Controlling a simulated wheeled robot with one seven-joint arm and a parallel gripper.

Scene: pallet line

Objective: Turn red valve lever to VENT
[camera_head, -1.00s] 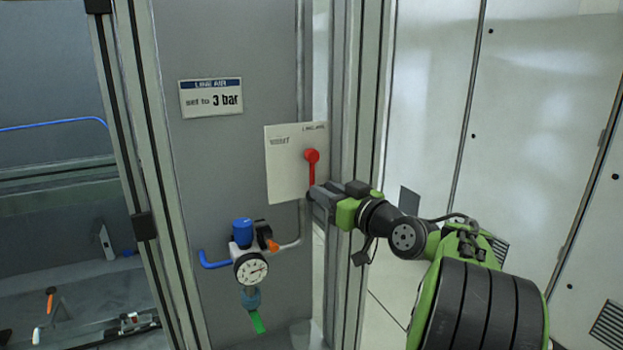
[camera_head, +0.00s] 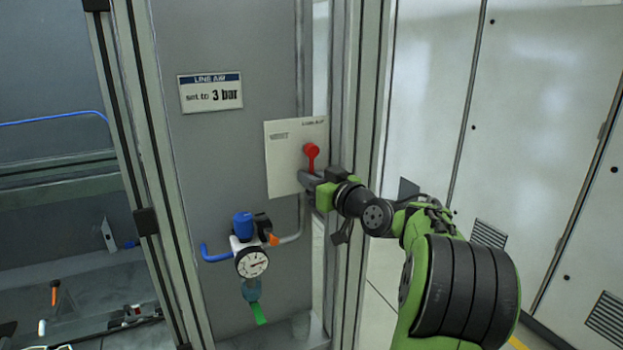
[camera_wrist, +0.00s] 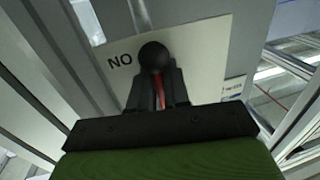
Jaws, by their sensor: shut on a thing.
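The red valve lever (camera_head: 311,157) is on a white plate (camera_head: 283,170) on the grey panel. Its round red hub is at the top and its arm points down. A label, too small to read surely, is at the plate's upper left. My gripper (camera_head: 308,181) comes from the right and is at the lower end of the lever. In the wrist view my gripper (camera_wrist: 158,92) is shut on the lever, whose red bar (camera_wrist: 160,90) shows between the fingers. A dark round knob is at the fingertips, and the letters "NO" show on the plate beside it.
A "LINE AIR set to 3 bar" sign (camera_head: 211,93) is on the panel. Below the plate are a blue-knobbed regulator (camera_head: 243,226) and its gauge (camera_head: 252,263). An upright aluminium post (camera_head: 356,90) stands just right of the plate, close to my arm.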

